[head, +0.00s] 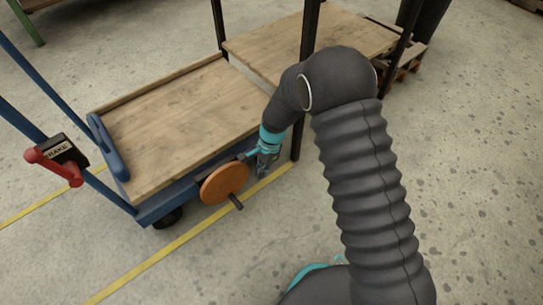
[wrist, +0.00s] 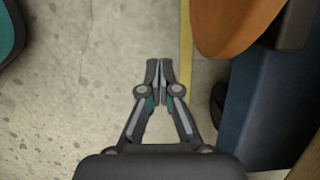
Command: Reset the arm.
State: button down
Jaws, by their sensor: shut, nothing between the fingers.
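My arm, in a dark ribbed sleeve, reaches up from the bottom right of the head view and bends down toward the side of a cart. My gripper (head: 263,172) hangs beside the cart's near right corner, close to an orange disc. In the wrist view my gripper (wrist: 160,72) points at the concrete floor. Its two fingertips are together and nothing is between them. In the head view part of the gripper is small and hard to make out.
The blue-framed cart (head: 180,112) has a wooden deck. The orange disc (head: 224,183) is at its near side; it also shows in the wrist view (wrist: 232,22). A red brake handle (head: 55,163) is at left. A wooden shelf (head: 275,48) stands behind. Open floor lies in front.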

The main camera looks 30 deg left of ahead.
dwell(0.3)
jog(key=s+d+n+h, duration=0.1)
jog(key=s+d+n, duration=0.2)
jog(key=d+n, duration=0.2)
jog(key=d+r+n+t+p, duration=0.1)
jog(key=d+r+n, duration=0.1)
jog(key=d+r, duration=0.95)
jog(key=d+r+n+t+p, duration=0.1)
jog(key=d+r+n+p, duration=0.1)
jog(key=d+r, duration=0.9)
jog(key=s+d+r+m+t+p, duration=0.2)
jog(key=s+d+r+t, duration=0.1)
jog(key=d+r, duration=0.5)
jog(key=s+d+r+m+t+p, duration=0.2)
jog(key=d+r, duration=0.7)
jog(key=r, duration=0.6)
jog(key=shift+s+r+m+t, duration=0.3)
jog(key=shift+s+t, duration=0.5)
jog(key=shift+s, duration=0.45)
